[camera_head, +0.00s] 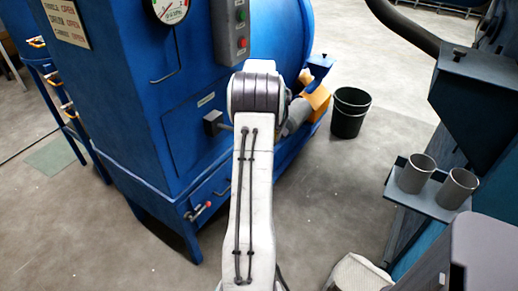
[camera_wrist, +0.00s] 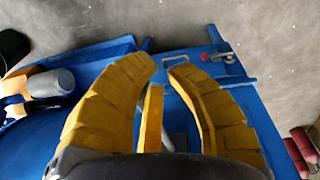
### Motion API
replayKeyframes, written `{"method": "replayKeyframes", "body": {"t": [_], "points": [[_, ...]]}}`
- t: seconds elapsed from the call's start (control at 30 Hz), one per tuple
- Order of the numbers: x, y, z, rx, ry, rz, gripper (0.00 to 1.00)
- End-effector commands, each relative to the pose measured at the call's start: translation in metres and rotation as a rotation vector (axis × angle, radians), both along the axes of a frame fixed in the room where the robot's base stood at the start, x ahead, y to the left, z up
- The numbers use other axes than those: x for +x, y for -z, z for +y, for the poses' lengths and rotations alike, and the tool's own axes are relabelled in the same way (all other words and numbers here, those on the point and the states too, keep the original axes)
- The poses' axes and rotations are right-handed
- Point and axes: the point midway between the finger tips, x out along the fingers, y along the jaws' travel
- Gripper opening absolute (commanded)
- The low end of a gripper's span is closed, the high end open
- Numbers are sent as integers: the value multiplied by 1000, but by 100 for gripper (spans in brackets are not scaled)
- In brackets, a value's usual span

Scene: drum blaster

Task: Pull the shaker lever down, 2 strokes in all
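A dark block with a short rod (camera_head: 213,122) juts from the front of the blue machine (camera_head: 140,110) in the head view. It looks like the shaker lever's mount; the rod runs right and goes out of sight behind my arm. In the head view my arm hides the gripper.
A red-tipped latch (camera_head: 200,210) sits low on the machine and also shows in the wrist view (camera_wrist: 205,57). A control box (camera_head: 231,30) is above. A black bin (camera_head: 349,112) stands right, and two grey cups (camera_head: 416,174) sit on a shelf. Floor between is clear.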

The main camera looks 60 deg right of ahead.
Motion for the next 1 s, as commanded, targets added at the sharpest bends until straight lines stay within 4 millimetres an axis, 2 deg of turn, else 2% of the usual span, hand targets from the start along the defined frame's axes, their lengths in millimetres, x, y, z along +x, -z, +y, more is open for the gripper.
{"method": "replayKeyframes", "body": {"t": [0.03, 0.1, 0.4, 1.0], "points": [[-12, -5, -2, -2, 18, -1, 0], [-18, -15, -1, -3, 19, 1, 0], [-34, -40, 4, -2, 16, 5, 0], [-37, -45, 6, -2, 13, 6, 0]]}}
